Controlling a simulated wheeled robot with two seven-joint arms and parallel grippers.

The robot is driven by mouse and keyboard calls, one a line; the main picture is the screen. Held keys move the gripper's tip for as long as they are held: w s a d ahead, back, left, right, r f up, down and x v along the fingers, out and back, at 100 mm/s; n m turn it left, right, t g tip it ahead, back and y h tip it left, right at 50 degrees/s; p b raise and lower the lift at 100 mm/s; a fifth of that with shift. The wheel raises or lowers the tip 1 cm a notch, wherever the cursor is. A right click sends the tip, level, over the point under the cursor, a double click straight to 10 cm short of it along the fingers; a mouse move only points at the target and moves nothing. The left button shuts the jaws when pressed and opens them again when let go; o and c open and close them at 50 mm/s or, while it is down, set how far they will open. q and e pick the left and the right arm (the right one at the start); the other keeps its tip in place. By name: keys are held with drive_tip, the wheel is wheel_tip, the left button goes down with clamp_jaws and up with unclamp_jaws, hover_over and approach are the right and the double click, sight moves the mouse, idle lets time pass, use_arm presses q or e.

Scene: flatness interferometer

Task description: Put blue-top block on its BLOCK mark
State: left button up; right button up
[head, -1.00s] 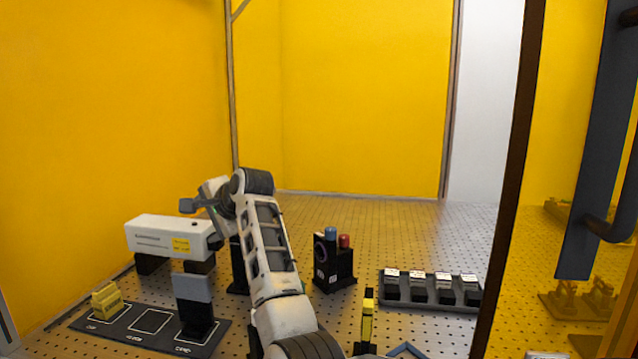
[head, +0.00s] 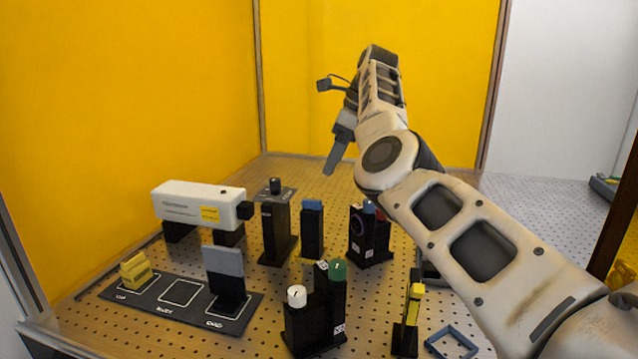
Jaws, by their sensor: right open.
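The blue-top block (head: 312,232) is a black upright block with a blue cap, standing on the perforated table behind the middle. The dark mat (head: 140,306) at the left front has three outlined marks. Its middle mark, the BLOCK mark (head: 180,292), is empty; the lettering is small. A yellow piece (head: 137,270) sits on the left mark and a grey-topped black piece (head: 226,275) on the right one. My right gripper (head: 333,168) is open and empty, above and beyond the blue-top block, apart from it. My left gripper is not in view.
A white instrument (head: 202,205) and a black post (head: 277,230) stand behind the mat. A box with blue and red knobs (head: 370,240) is right of the block. A two-knob black unit (head: 315,315), a yellow-black piece (head: 408,315) and a blue frame (head: 452,343) are in front.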

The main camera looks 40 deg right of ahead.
sight(313, 209)
drive_tip(key=p+x, duration=0.1)
drive_tip(key=x, duration=1.3)
drive_tip(key=shift+f, duration=0.45)
drive_tip(key=c, duration=1.3)
drive_tip(key=shift+o, duration=0.2)
drive_tip(key=shift+r, duration=3.2)
